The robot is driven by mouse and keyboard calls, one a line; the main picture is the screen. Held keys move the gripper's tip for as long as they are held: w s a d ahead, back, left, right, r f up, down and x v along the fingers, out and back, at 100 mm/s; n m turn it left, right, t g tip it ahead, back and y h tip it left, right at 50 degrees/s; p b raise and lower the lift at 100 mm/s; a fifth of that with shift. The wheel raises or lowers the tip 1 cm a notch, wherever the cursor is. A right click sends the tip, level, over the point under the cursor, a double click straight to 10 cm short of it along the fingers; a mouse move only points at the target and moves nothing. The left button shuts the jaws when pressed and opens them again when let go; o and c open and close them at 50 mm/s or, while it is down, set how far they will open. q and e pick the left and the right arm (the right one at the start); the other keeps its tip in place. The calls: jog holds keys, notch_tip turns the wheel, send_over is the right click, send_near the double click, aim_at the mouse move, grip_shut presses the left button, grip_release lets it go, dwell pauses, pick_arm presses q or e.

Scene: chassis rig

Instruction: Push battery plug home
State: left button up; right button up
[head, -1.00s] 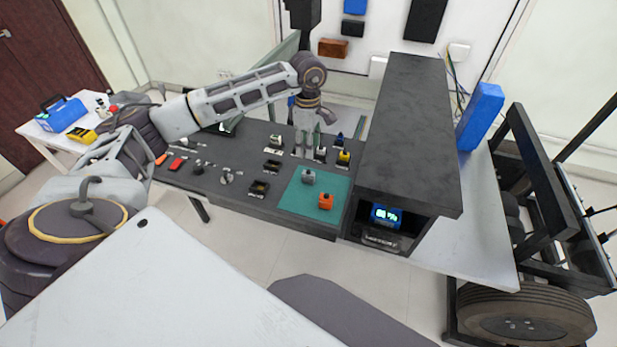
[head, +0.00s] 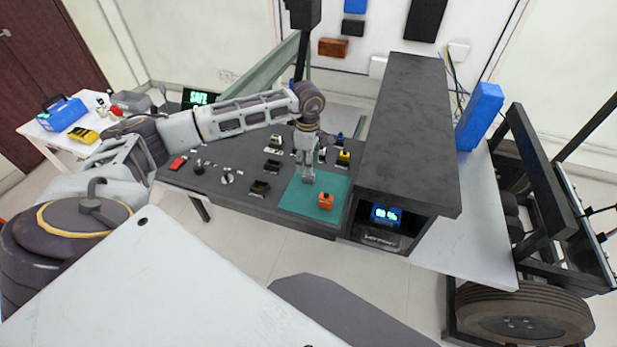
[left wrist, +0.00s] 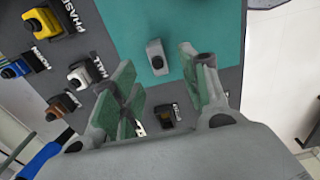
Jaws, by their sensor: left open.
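My left gripper (head: 309,175) points down over the green mat (head: 289,198) on the dark panel. In the left wrist view, its green-padded fingers (left wrist: 162,62) are open, with a grey plug (left wrist: 156,57) lying on the mat near and between the tips. The gripper hides that plug in the head view. An orange plug (head: 325,201) sits on the mat to the right of the gripper. I cannot tell which plug is the battery one. Black sockets (head: 260,188) stand left of the mat; one dark socket (left wrist: 167,115) also shows below the grey plug. My right gripper is not in view.
A yellow connector (head: 343,157) and a blue one stand behind the mat. A tall black housing (head: 410,130) with a lit display (head: 384,215) stands right of it. A screen reading SAFE (head: 200,98) is at the back left. A white side table holds a blue case (head: 62,113).

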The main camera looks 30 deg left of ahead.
pick_arm(q)
jog(key=shift+f, duration=0.45)
jog(key=f, duration=0.1)
jog(key=f+p, duration=0.1)
jog(key=f, duration=0.1)
jog(key=shift+w+a+f, duration=0.1)
jog(key=shift+a+f, duration=0.1)
jog(key=shift+f, duration=0.45)
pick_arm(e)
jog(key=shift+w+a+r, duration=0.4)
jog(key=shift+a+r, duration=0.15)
pick_arm(q)
grip_shut()
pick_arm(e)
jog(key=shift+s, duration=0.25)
pick_arm(q)
jog(key=shift+r, duration=0.15)
notch_tip(320, 180, up, 10)
jog(key=shift+f+b, duration=0.15)
jog(key=shift+b, duration=0.4)
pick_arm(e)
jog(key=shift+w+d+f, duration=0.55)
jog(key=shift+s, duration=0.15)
